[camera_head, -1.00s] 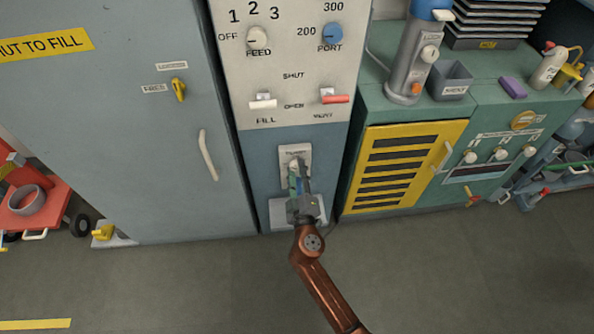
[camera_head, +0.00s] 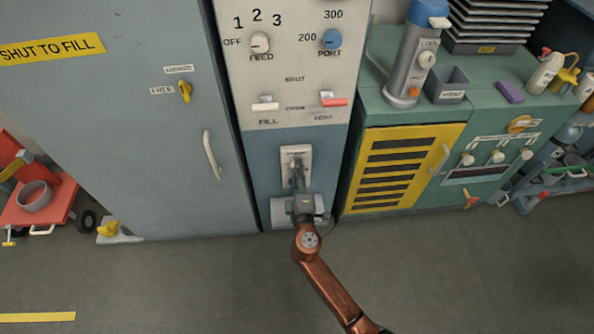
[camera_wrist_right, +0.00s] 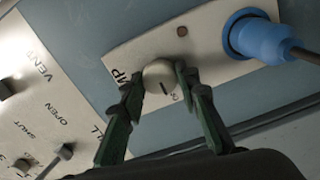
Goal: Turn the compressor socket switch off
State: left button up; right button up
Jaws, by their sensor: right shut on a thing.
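The compressor socket switch is a round metal knob (camera_wrist_right: 158,76) with a dark pointer line, on a pale socket plate (camera_wrist_right: 195,35) in the right wrist view. Lettering ending in "MP" shows beside it, and small lettering under it is partly hidden. In the head view the plate (camera_head: 288,153) is low on the blue panel, its knob covered by my gripper. My right gripper (camera_wrist_right: 158,78) is shut on the knob, one green-dark finger on each side. It also shows in the head view (camera_head: 298,180). My left gripper is not in view.
A blue plug (camera_wrist_right: 258,36) with a dark cable sits beside the knob. Above are the white FILL lever (camera_head: 265,104) and red VENT lever (camera_head: 334,102). A grey cabinet (camera_head: 150,140) stands left, a yellow louvred grille (camera_head: 400,165) right. The floor in front is clear.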

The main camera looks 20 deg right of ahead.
jog(key=shift+f, duration=0.1)
jog(key=o, duration=1.2)
jog(key=shift+c, duration=0.2)
jog(key=v, duration=1.2)
